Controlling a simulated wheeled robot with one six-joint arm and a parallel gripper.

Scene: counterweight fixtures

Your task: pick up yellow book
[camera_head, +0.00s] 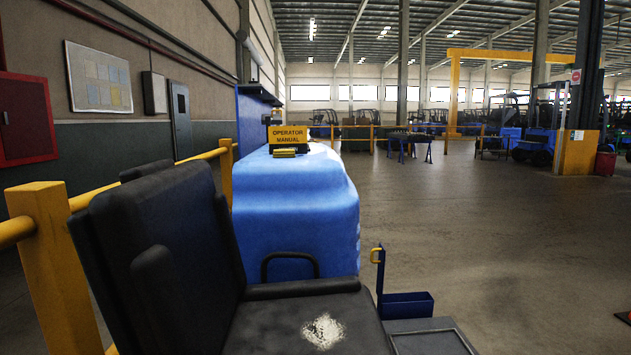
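A yellow book (288,135) marked "OPERATOR MANUAL" stands upright on top of a blue rounded machine cover (296,200), near its far end. A small dark and yellow piece (284,152) sits just in front of the book's lower edge; I cannot tell whether it is part of the book's holder. My gripper does not show in this view, so its state cannot be seen.
A black seat (165,255) with a worn white patch fills the near left, before the blue cover. Yellow railing (50,255) runs along the left. A blue tray (407,305) stands right of the seat. Open floor (480,230) lies to the right.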

